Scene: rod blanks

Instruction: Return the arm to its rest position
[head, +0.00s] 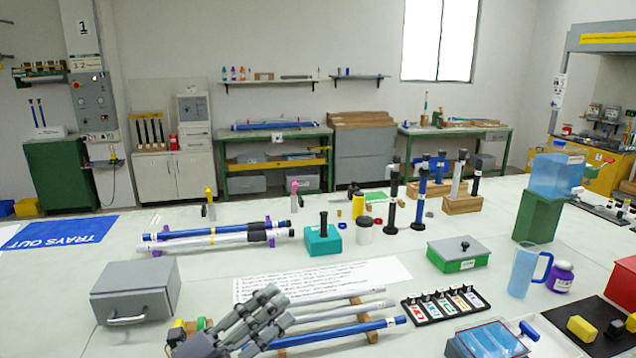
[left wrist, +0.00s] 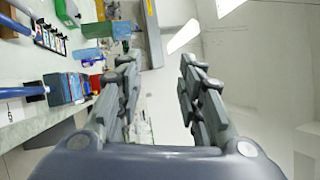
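My left gripper (head: 272,308) is at the bottom of the head view, left of centre, in front of the lying rods. In the left wrist view my left gripper (left wrist: 158,70) has its two fingers apart with nothing held between them. A blue rod (head: 345,333) and grey rods (head: 340,294) lie on a wooden rack (head: 359,312) just right of the gripper; their left ends are partly hidden behind it. Farther back, another blue rod (head: 190,234) and a pale rod (head: 195,245) rest on purple supports. My right gripper is not in view.
A grey box with a handle (head: 135,291) stands left of the gripper. A teal block (head: 323,240), a green-and-grey box (head: 458,255), a black labelled rack (head: 446,306) and a blue jug (head: 524,272) stand on the table. The left table area is mostly clear.

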